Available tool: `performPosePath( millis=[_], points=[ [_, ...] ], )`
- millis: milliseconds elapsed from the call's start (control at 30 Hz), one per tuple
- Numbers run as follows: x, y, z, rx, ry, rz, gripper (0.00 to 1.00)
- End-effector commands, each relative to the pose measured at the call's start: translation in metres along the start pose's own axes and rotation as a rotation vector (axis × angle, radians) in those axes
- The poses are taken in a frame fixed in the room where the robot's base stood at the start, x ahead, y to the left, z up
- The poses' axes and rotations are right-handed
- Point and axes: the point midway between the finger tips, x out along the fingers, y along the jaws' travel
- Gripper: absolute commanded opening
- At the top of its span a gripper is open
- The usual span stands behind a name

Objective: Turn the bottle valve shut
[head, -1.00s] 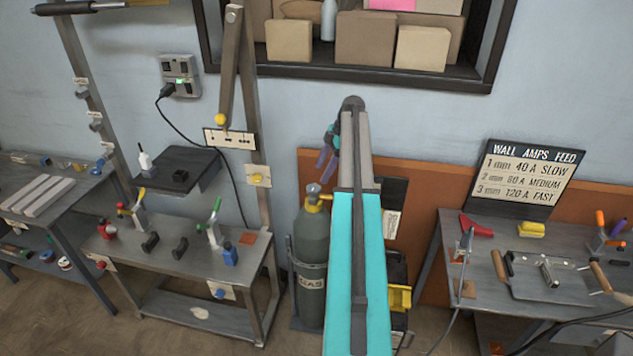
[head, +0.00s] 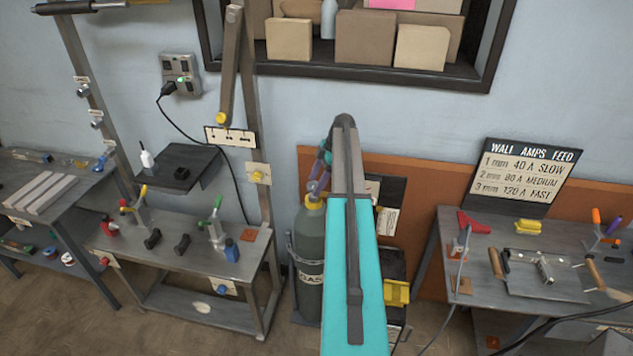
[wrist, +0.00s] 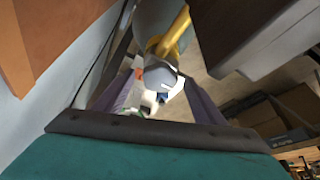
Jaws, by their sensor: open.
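The grey-green gas bottle (head: 311,250) stands upright by the wall, with a "GAS" label and a yellow neck (head: 312,203). Its grey valve (wrist: 162,76) shows in the wrist view below the yellow neck (wrist: 176,38). My gripper (head: 317,186) is at the top of the bottle in the head view and largely covers the valve there. In the wrist view my gripper (wrist: 160,92) is open, with one purple finger on each side of the valve. I cannot tell whether either finger touches it.
A metal bench (head: 185,250) with clamps stands left of the bottle. A black cabinet with a yellow part (head: 397,292) stands right of it. A worktable (head: 460,225) is further right. A wooden panel (head: 415,185) lines the wall behind.

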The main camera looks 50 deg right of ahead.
Motion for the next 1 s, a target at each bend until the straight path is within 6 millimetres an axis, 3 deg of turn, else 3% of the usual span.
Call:
performPosePath(
  millis=[33,267,667,1000],
  points=[
    [-0.0001,0.0000,0.0000,0.000,0.000,0.000,0.62],
    [-0.0003,-0.0002,0.0000,0.000,0.000,-0.001,0.23],
    [0.0012,-0.0019,0.0006,0.040,0.000,0.015,0.23],
    [0.0039,-0.0059,0.0010,0.217,0.001,0.088,0.23]
  ],
)
